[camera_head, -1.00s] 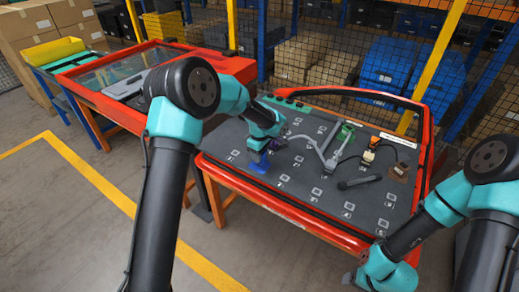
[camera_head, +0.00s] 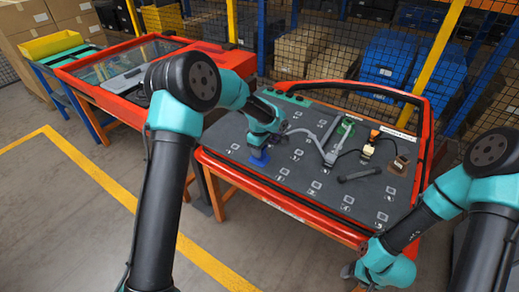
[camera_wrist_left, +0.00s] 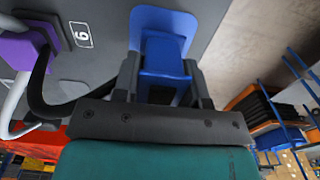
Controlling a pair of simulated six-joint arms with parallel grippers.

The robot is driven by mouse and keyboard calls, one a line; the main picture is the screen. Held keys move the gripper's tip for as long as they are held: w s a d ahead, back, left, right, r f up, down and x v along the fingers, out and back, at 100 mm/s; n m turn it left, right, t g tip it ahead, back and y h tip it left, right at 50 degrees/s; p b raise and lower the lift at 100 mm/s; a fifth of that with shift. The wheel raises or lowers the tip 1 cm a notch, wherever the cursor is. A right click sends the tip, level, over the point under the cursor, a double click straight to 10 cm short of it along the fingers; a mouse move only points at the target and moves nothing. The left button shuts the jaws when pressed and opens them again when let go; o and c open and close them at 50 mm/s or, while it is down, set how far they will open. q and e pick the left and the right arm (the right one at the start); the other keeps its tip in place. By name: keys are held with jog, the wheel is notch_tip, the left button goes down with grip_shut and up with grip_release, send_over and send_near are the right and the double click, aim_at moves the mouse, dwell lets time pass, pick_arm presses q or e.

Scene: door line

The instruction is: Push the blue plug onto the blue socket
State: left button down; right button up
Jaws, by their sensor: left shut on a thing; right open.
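My left gripper (camera_wrist_left: 162,88) is shut on the blue plug (camera_wrist_left: 162,60), which sits between its fingers. Behind the plug, a flat blue socket plate (camera_wrist_left: 186,22) lies on the grey door panel. The plug is over the plate and looks very close to it; I cannot tell whether it is fully seated. In the head view the left gripper (camera_head: 262,143) points down at the panel's left part, with the blue socket (camera_head: 259,159) showing under it. My right gripper (camera_head: 349,271) is open and empty, low at the right, off the panel's front edge.
A purple connector (camera_wrist_left: 24,50) with dark and light cables sits beside the left gripper. The panel (camera_head: 318,192) carries several numbered marks, a grey lever, a green part (camera_head: 346,127), an orange connector (camera_head: 373,137) and a black bar (camera_head: 360,174). A raised red frame surrounds it.

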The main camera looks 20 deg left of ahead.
pick_arm(q)
jog(key=shift+f, duration=0.9)
dwell(0.8)
jog(key=c, duration=0.6)
grip_release()
notch_tip(320, 180, up, 17)
jog(key=shift+r, duration=0.2)
